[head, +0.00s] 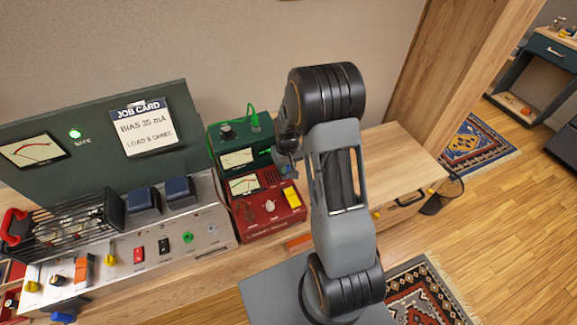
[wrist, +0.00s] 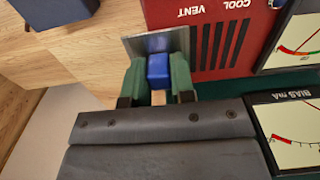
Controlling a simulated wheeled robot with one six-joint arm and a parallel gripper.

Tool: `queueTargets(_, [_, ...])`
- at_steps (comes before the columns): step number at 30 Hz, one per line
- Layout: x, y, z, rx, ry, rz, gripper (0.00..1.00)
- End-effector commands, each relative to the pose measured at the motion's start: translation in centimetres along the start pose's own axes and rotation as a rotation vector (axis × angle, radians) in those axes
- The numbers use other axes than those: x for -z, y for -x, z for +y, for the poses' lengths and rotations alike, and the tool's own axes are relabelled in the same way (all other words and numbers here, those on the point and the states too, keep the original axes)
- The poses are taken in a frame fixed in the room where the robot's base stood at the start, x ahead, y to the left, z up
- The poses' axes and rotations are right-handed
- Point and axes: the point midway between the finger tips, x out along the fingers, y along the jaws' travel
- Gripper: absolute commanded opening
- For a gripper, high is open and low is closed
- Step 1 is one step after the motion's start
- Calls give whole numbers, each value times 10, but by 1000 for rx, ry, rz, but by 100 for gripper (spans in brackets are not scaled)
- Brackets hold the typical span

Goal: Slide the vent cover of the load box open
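The load box (head: 266,207) is a red box with a meter on the wooden bench; its red face (wrist: 245,60) also shows in the wrist view, marked COOL VENT. Several dark vent slots (wrist: 222,46) are uncovered there. The vent cover (wrist: 135,46) is a thin grey plate left of these slots, and its left part sticks out past the red face's edge. A blue tab (wrist: 159,68) stands on it. My gripper (wrist: 158,78) has its green fingers against both sides of the tab. In the head view my gripper (head: 287,158) is at the box's far right, partly hidden by my arm.
A dark green metered box (head: 240,135) stands behind the load box. Left is a metal amp chassis (head: 180,240) with switches and a job card (head: 144,126) above. The bench top (head: 385,165) to the right is mostly clear.

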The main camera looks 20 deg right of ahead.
Motion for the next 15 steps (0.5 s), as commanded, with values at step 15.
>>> queueTargets(15, [0, 1, 1, -2, 2, 1, 49])
